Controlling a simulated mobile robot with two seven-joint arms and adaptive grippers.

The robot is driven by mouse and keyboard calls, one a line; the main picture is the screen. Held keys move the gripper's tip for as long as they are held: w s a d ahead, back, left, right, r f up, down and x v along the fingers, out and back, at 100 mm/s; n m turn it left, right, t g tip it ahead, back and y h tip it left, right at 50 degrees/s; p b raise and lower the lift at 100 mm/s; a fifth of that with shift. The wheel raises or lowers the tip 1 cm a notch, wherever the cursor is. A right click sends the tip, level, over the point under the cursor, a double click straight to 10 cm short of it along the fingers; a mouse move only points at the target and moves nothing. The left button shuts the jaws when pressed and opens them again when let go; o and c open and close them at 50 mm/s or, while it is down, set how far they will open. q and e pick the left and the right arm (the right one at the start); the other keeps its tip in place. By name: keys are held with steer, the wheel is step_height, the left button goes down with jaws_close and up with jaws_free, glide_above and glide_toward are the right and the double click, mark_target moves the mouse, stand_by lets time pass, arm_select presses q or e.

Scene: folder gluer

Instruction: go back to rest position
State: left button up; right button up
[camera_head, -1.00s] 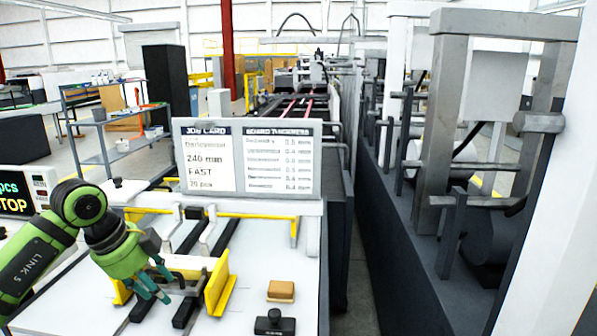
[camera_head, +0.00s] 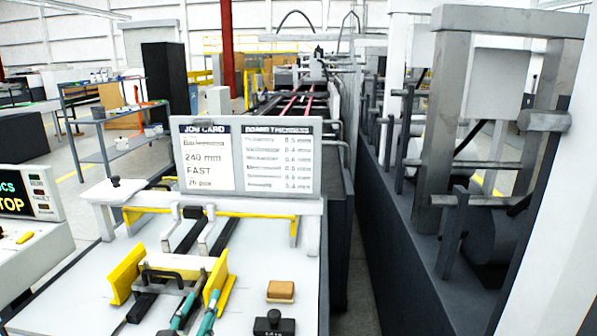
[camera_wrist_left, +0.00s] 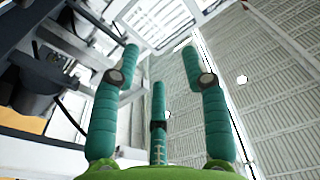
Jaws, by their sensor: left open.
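My left gripper (camera_head: 194,312) shows in the head view only as teal fingers rising from the bottom edge. They stand in front of the yellow side guides of the machine's feed table (camera_head: 75,290). In the left wrist view the left gripper (camera_wrist_left: 160,62) has its teal fingers spread, with nothing between them. That view looks up past the fingers to the ceiling and wall. My right gripper is not in view.
A job card board (camera_head: 247,157) stands over the feed table. A tan block (camera_head: 281,291) and a black knob block (camera_head: 274,322) sit at its front right. A control panel (camera_head: 30,225) is at left. Tall grey machine frames (camera_head: 440,130) fill the right.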

arm_select(q)
steer(key=s+a+f+n+g+y, duration=0.1)
steer(key=s+a+f+g+y, duration=0.1)
steer(key=s+f+g, duration=0.45)
steer(key=s+a+f+n+g+y, duration=0.15)
steer(key=s+f, duration=0.25)
steer(key=f, duration=0.6)
steer(key=s+d+f+g+h, duration=0.1)
steer(key=s+f+g, duration=0.3)
steer(key=s, duration=0.5)
steer(key=s+f+g+h, duration=0.1)
steer(key=s+f+g, duration=0.3)
steer(key=s, duration=0.4)
step_height(320, 180, down, 23)
steer(key=s+m+g, duration=0.1)
steer(key=s, duration=0.1)
steer(key=s+a+f+g, duration=0.1)
steer(key=s+a+f, duration=0.1)
steer(key=s+f, duration=1.2)
steer(key=shift+s+a+f, duration=0.15)
steer(key=shift+s+a, duration=0.1)
steer(key=shift+s, duration=0.5)
